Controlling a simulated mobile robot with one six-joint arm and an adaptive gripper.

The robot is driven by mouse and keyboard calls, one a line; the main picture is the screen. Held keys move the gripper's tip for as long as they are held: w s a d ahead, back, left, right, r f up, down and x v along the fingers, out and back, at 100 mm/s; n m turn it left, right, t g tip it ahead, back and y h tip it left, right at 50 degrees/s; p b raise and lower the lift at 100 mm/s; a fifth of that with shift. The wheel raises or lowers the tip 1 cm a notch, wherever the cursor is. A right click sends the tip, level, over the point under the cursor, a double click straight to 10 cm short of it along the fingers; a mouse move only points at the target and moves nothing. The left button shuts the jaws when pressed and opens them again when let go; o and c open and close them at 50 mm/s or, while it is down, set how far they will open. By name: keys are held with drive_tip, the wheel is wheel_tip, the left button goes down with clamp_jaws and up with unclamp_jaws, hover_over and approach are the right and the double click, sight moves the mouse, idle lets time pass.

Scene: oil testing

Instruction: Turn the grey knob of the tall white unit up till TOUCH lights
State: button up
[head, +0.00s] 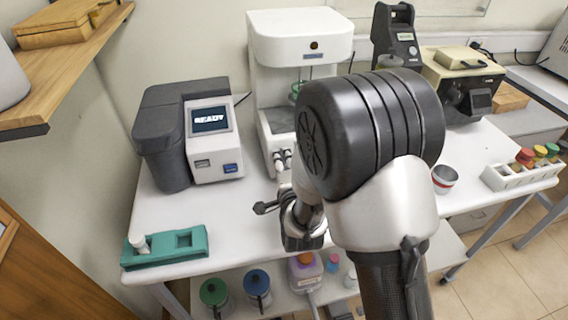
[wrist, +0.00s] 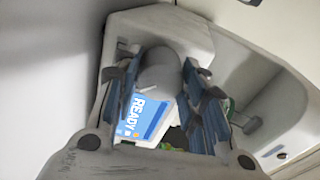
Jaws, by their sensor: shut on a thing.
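The tall white unit (head: 300,35) stands at the back middle of the table in the head view, a small dark round spot on its upper front. My arm hides its right and lower parts. In the wrist view, the grey knob (wrist: 159,72) is a smooth rounded cylinder between the two blue-padded fingers of my gripper (wrist: 158,92), which is shut on it. A bright blue screen (wrist: 141,116) reading READY shows tilted behind the fingers. No lit TOUCH word shows in either view. In the head view my gripper's fingertips are hard to make out.
A dark grey and white device (head: 213,150) with a READY display stands left of the tall unit. A green holder (head: 165,250) sits at the front left. A small cup (head: 445,178) and a rack of coloured-cap vials (head: 505,180) are at the right.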

drive_tip(key=shift+r+m, duration=0.1)
drive_tip(key=shift+m, duration=0.4)
drive_tip(key=o, duration=1.1)
drive_tip(key=v, duration=0.7)
drive_tip(key=shift+s, duration=0.25)
